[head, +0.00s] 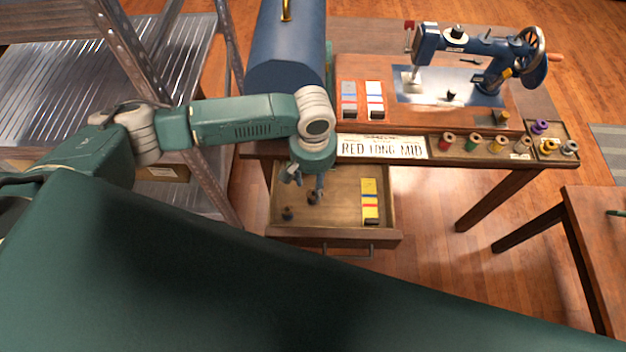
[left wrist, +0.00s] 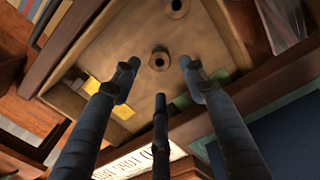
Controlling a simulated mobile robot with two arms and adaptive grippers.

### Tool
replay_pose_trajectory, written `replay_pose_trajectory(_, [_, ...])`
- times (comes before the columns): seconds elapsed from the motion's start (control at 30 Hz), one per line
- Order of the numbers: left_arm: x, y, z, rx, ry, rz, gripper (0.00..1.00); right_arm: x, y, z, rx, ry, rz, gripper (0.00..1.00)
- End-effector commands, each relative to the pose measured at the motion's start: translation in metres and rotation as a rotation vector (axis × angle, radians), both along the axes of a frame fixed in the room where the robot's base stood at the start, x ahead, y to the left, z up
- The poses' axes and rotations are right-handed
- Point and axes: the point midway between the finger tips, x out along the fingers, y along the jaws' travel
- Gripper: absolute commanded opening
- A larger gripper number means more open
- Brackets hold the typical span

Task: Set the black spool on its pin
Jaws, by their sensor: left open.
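Two small dark spools stand in the open drawer (head: 335,232). One spool (head: 287,213) is at the front left of the drawer and the other (head: 313,197) is just below my left gripper (head: 306,180). In the left wrist view one spool (left wrist: 159,60) lies between and beyond the open fingers of my left gripper (left wrist: 160,82), and another (left wrist: 176,8) is at the top edge. Which of them is black I cannot tell for sure. The gripper holds nothing. A spool rack (head: 435,151) holds red, green, yellow and tan spools; any empty pin is too small to tell.
Yellow cards (head: 369,187) lie at the drawer's right. A sign (head: 382,147) reads RED LONG MID. A blue sewing machine (head: 490,50) and a small tray (head: 556,157) with purple, yellow and grey spools stand to the right. A blue case (head: 285,65) and metal shelving (head: 165,85) flank my arm.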

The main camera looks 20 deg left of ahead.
Motion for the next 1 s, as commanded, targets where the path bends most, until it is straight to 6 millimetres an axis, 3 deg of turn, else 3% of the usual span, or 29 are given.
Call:
replay_pose_trajectory(0.1, [0.001,0.000,-0.015,0.000,-0.002,0.000,0.44,0.022,0.002,-0.016,0.005,-0.035,0.000,0.35])
replay_pose_trajectory(0.2, [0.000,0.000,-0.024,0.000,-0.002,-0.001,0.44,0.027,0.003,-0.026,0.006,-0.041,0.001,0.35])
replay_pose_trajectory(0.63, [-0.001,-0.001,-0.058,0.000,0.002,0.000,0.44,0.002,0.002,-0.033,0.003,-0.004,0.001,0.35])
replay_pose_trajectory(1.0, [0.000,0.000,-0.062,0.000,-0.001,-0.001,0.44,0.007,0.004,-0.033,0.005,-0.011,0.000,0.35])
